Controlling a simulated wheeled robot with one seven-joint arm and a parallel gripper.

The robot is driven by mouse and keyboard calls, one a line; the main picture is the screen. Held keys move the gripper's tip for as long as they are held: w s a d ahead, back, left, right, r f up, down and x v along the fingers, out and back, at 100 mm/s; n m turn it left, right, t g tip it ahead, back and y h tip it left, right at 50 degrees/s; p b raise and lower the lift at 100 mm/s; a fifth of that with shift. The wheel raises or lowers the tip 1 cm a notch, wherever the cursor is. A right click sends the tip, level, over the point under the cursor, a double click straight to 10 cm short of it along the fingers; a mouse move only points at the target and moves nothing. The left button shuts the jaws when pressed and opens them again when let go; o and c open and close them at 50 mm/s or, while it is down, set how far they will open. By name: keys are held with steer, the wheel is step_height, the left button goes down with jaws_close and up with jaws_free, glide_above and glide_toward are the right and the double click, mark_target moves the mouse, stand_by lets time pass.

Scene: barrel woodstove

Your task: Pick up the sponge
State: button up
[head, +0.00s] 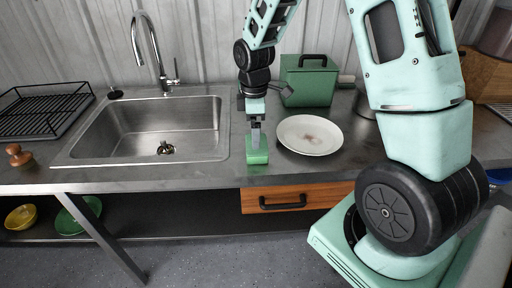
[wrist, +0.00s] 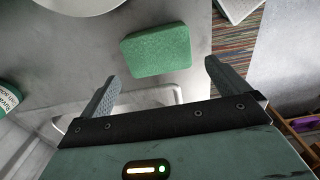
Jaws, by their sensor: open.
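The sponge is a green block with a rough surface. In the head view the sponge (head: 257,152) lies at the front edge of the steel counter, right of the sink. My gripper (head: 256,135) is above it, pointing down, and partly covers it. In the wrist view the sponge (wrist: 157,50) lies flat on the counter, ahead of the fingertips. My gripper (wrist: 162,76) is open, with one finger on each side and nothing between them.
A white plate (head: 309,135) lies just right of the sponge. A green box (head: 311,82) with a handle stands behind. The sink (head: 160,130) with its tall faucet (head: 150,50) is to the left. A wooden drawer (head: 290,198) with a dark handle is below the counter edge.

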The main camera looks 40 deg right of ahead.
steer(key=shift+d+f+p, duration=0.15)
steer(key=shift+f+p, duration=0.25)
steer(key=shift+f, duration=1.3)
steer(key=shift+d+f+p, duration=0.15)
steer(key=shift+f+p, duration=0.2)
steer(key=shift+f, duration=1.3)
steer(key=shift+c, duration=0.3)
steer(key=c, duration=0.7)
steer(key=shift+r, duration=0.1)
step_height(320, 180, up, 10)
steer(key=shift+f+b, duration=0.1)
steer(key=shift+b, duration=0.6)
steer(key=o, duration=0.4)
steer(key=shift+c, duration=1.3)
steer(key=shift+d, duration=0.1)
